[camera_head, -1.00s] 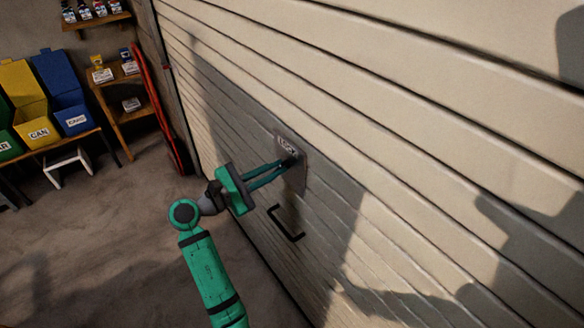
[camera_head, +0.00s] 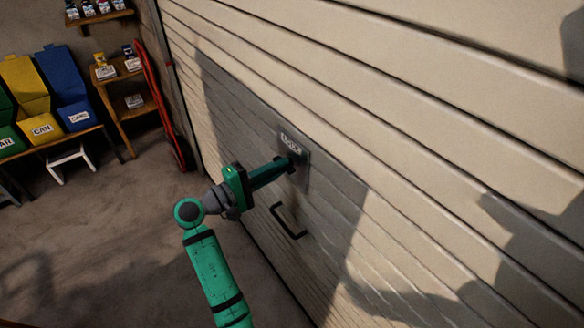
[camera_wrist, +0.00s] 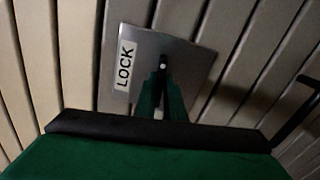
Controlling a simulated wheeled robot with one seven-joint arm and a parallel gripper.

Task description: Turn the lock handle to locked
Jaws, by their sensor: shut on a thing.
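The lock plate (camera_head: 302,155) is a grey metal square on the garage door, with a white LOCK label (camera_head: 290,141) near its top. The plate also shows in the wrist view (camera_wrist: 195,65), with its label (camera_wrist: 124,64) at the left. My gripper (camera_head: 288,164) reaches the plate from the left, its green fingers closed together on the lock handle at the middle of the plate. In the wrist view the fingers (camera_wrist: 161,92) meet at the plate's middle. The fingers hide most of the handle, so its angle is hard to tell.
A black pull handle (camera_head: 288,222) sticks out of the garage door (camera_head: 400,150) just below the plate. Several coloured bins (camera_head: 72,100) and a wooden shelf (camera_head: 128,100) stand at the far left. The floor (camera_head: 110,220) left of my arm is clear.

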